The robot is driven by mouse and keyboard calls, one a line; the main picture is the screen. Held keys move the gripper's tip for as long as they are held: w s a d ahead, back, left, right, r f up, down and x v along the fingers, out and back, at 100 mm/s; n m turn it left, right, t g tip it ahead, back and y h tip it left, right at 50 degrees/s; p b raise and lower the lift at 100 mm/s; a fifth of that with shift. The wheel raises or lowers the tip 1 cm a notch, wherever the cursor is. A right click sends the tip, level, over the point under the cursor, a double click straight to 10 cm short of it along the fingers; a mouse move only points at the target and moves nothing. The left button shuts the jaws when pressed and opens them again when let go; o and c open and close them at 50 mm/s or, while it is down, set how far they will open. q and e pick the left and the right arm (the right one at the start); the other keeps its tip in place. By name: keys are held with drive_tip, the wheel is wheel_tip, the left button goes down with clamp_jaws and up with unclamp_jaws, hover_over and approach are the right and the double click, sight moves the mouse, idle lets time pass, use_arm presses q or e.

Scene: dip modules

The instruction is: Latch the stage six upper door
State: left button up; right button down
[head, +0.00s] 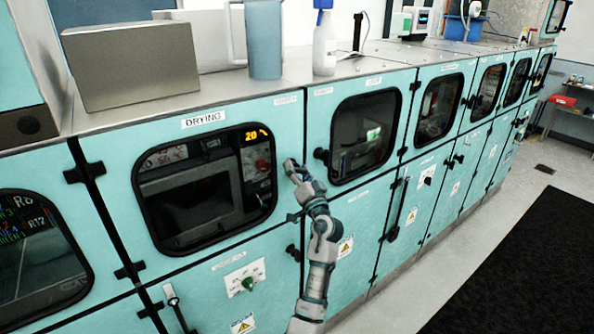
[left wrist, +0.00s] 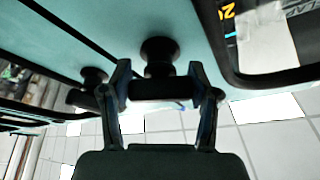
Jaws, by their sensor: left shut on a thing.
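The teal upper door labelled DRYING (head: 115,170) has a large black-framed window and sits about flush with the cabinet front. The small stage labels are too small to read. My left gripper (head: 292,168) is at the right edge of this door, shut on a black latch knob (left wrist: 158,52). In the left wrist view the fingers (left wrist: 158,92) stand on both sides of the knob's black end. In the head view the gripper hides this knob. How far the latch is turned cannot be told. My right gripper is not in view.
A second black knob (head: 320,154) is close by on the neighbouring upper door (head: 366,135); it also shows in the left wrist view (left wrist: 94,77). Lower doors with handles run below. A jug (head: 263,45) and a spray bottle (head: 324,50) stand on the steel top.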

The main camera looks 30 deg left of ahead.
use_arm(q)
drive_tip(key=o, duration=1.1)
drive_tip(key=shift+w+f, duration=0.1)
drive_tip(key=shift+f, duration=0.2)
drive_tip(key=shift+c, duration=0.2)
drive_tip(key=shift+o, duration=0.4)
drive_tip(key=shift+w, duration=0.1)
drive_tip(key=shift+s+d, duration=0.25)
drive_tip(key=v, duration=1.1)
drive_tip(key=shift+d, duration=0.3)
drive_tip(key=shift+f, duration=0.1)
